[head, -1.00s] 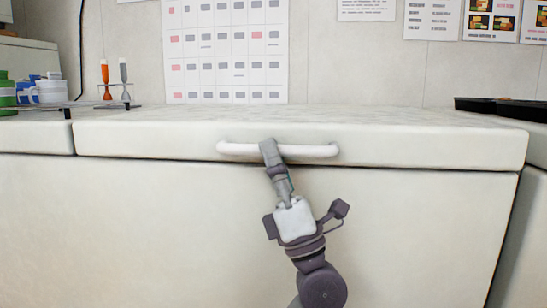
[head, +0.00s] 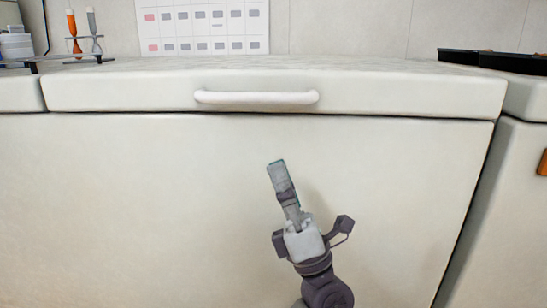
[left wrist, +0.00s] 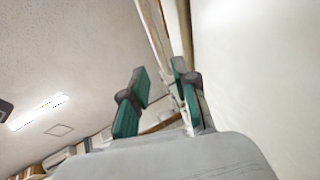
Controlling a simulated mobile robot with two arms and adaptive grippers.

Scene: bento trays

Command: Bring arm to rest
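My left gripper (head: 277,166) is in front of the white front panel, below the white bar handle (head: 256,98) and apart from it. Its arm comes up from the bottom of the head view. In the left wrist view, the two green-padded fingers of the left gripper (left wrist: 160,80) stand apart with a gap and nothing between them. My right gripper is not in view.
The handle is on the front edge of a white chest lid (head: 130,90), which lies closed on its body (head: 130,200). Black trays (head: 510,63) stand at the back right. A rack with orange and grey pipettes (head: 72,48) stands at the back left.

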